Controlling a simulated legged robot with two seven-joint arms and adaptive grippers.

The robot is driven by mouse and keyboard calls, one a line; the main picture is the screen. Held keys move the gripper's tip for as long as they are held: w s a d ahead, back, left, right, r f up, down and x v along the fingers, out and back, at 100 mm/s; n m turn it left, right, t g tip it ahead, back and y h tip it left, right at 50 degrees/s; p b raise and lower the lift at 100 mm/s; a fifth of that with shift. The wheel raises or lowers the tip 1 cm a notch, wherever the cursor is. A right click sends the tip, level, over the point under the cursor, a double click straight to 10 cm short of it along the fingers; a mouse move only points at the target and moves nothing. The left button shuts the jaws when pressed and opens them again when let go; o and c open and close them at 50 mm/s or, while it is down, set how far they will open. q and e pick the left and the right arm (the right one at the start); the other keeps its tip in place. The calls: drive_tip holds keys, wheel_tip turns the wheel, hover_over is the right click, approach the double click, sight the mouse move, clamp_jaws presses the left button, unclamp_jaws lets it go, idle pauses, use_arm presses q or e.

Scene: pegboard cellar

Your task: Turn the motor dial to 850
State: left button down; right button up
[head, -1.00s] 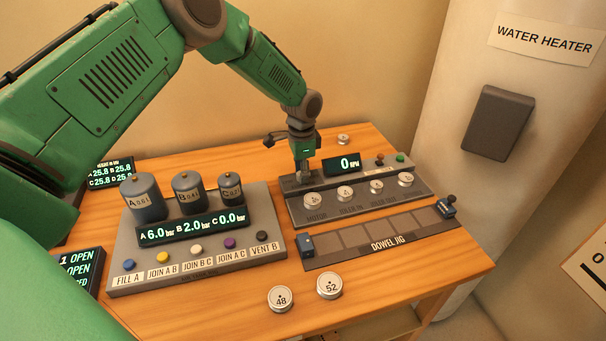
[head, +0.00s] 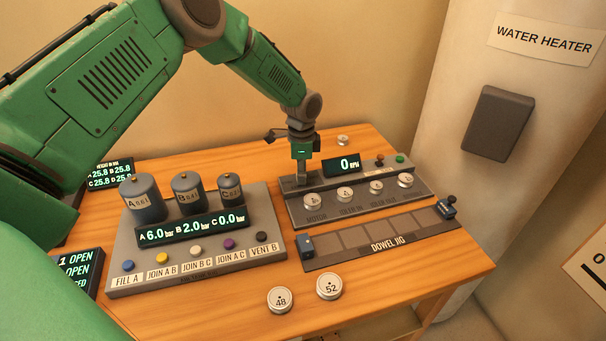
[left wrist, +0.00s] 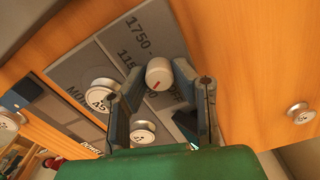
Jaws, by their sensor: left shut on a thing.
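The motor dial (left wrist: 160,73) is a white round knob with a red pointer line, seen in the left wrist view between my left fingers. Scale text "1750", "115…" and "OFF", partly hidden, lies on the grey panel around it. My left gripper (head: 303,181) is shut on the dial, coming from above at the panel's left end; it also shows in the left wrist view (left wrist: 163,92). In the head view the gripper hides the dial. The speed display (head: 343,164) reads 0 RPM. My right gripper is not in view.
Numbered round gears sit along the motor panel (head: 360,212). In front lies the dowel jig (head: 385,240). Left is the tank panel (head: 195,262) with gauges and buttons. Two loose gears, 48 (head: 280,299) and 52 (head: 329,286), lie on the table's front.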

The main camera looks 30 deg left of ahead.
use_arm(q)
drive_tip(key=c, duration=1.4)
unclamp_jaws()
drive_tip(key=shift+w+a+r, duration=0.2)
drive_tip(key=shift+r, duration=0.05)
drive_tip(key=shift+o, duration=0.4)
drive_tip(key=shift+s, duration=0.15)
drive_tip(key=shift+f, duration=0.1)
wheel_tip(320, 180, up, 12)
drive_tip(key=shift+a, duration=0.15)
drive_tip(key=shift+f, duration=0.1)
